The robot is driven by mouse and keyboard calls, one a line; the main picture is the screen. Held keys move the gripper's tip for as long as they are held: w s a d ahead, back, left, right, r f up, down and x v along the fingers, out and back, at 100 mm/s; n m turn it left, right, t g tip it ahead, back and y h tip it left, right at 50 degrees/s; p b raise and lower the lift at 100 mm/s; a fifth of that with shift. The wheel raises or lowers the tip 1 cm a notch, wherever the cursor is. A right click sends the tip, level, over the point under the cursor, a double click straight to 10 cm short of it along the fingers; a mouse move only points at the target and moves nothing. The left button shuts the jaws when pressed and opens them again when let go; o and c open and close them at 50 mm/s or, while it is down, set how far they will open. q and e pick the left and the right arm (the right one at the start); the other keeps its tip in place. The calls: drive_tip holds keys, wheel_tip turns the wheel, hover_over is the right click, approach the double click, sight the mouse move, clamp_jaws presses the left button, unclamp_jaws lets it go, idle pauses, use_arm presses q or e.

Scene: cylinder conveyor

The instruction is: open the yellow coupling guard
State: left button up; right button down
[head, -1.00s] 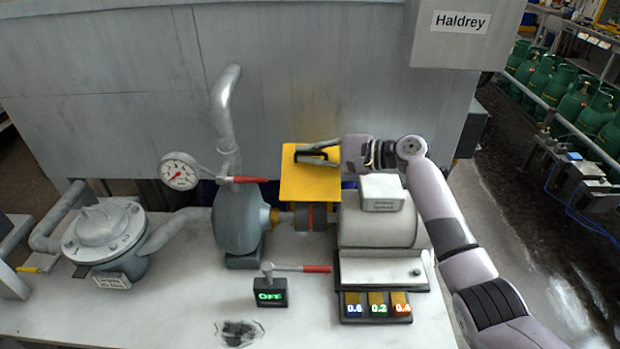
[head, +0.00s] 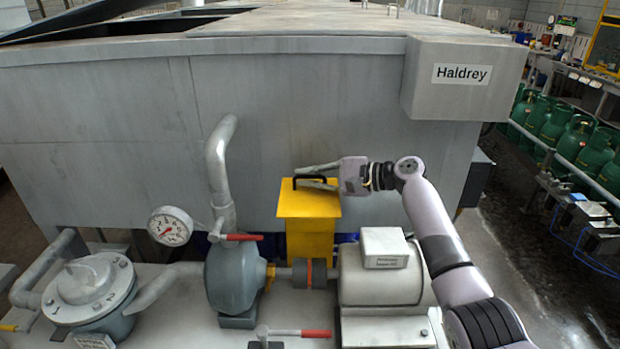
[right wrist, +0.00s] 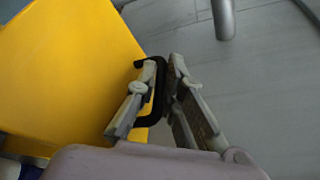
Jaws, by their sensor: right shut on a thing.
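The yellow coupling guard (head: 310,236) stands raised behind the shaft coupling (head: 309,274), with its top face and front face both showing. The coupling, dark with an orange band, is uncovered between pump and motor. A black handle (head: 316,178) sits on the guard's upper edge. My right gripper (head: 312,179) reaches in from the right and is shut on this handle. In the right wrist view the fingers (right wrist: 158,108) sit either side of the black handle (right wrist: 170,75), next to the yellow panel (right wrist: 70,65). My left gripper is not in view.
The pump (head: 236,275) is left of the coupling, the motor (head: 380,275) right. A red-handled valve (head: 242,237) and a gauge (head: 170,226) stand left of the guard. A large grey tank (head: 300,110) rises behind. Green cylinders (head: 575,140) line the far right.

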drive_tip(key=c, duration=1.7)
unclamp_jaws()
drive_tip(key=shift+a, duration=0.1)
drive_tip(key=v, duration=1.2)
